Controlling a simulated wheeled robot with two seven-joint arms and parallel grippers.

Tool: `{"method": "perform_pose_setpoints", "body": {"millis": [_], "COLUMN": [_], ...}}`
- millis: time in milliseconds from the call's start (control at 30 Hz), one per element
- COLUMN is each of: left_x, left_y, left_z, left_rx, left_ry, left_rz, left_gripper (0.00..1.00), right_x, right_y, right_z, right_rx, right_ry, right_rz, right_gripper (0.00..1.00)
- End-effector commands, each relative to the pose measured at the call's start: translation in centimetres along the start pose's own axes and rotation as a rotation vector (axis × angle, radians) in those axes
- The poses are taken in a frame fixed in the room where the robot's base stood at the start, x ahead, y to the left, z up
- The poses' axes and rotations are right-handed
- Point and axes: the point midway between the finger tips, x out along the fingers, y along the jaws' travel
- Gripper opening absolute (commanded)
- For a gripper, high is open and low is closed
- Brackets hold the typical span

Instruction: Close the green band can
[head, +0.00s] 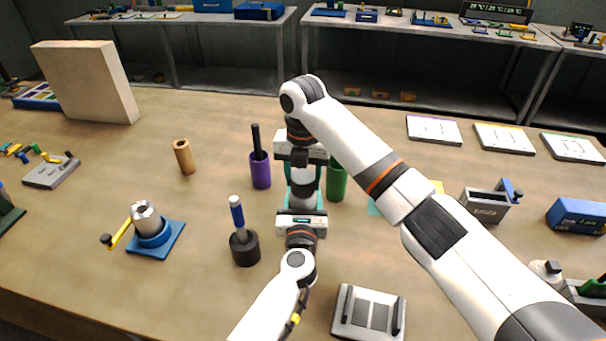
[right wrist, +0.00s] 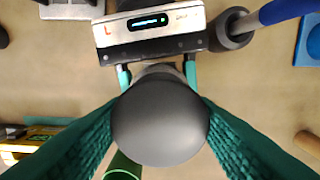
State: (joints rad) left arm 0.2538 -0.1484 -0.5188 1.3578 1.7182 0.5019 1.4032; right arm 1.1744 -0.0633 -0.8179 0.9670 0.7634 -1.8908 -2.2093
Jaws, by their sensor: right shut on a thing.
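My right gripper (head: 303,166) comes down from above and is shut on a dark grey rounded lid (right wrist: 160,120), which fills the middle of the right wrist view between its green fingers. My left gripper (head: 302,200) reaches in from the front, just below. Its teal fingers stand apart on both sides of a pale grey body, which seems to be the can (right wrist: 158,70). The lid is directly over the can. The lid hides most of the can, so I cannot see its green band or whether the two touch.
A green cylinder (head: 337,182) stands close behind on the right. A purple holder (head: 260,172) and a black-based holder with a blue handle (head: 244,249) stand on the left. A grey tray (head: 368,314) lies in front.

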Motion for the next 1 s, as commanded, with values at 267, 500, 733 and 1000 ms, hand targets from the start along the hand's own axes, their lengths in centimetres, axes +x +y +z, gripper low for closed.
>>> {"method": "perform_pose_setpoints", "body": {"millis": [267, 500, 733, 1000], "left_x": [-0.02, -0.02, -0.02, -0.02], "left_y": [0.0, 0.0, 0.0, 0.0], "left_z": [0.06, 0.06, 0.07, 0.06], "left_rx": [0.0, 0.0, 0.0, 0.0], "left_ry": [-0.001, -0.001, -0.001, -0.001], "left_rz": [0.0, 0.0, 0.0, 0.0], "left_gripper": [0.18, 0.18, 0.18, 0.18], "right_x": [0.6, 0.96, 0.95, 0.07], "right_y": [0.02, 0.02, 0.02, -0.01], "right_z": [-0.02, -0.02, -0.01, -0.05], "right_rx": [0.0, 0.0, 0.0, 0.0], "right_ry": [0.0, 0.0, 0.0, 0.001], "right_rz": [0.0, 0.0, 0.0, -0.001], "right_gripper": [0.29, 0.58, 0.75, 0.75]}}
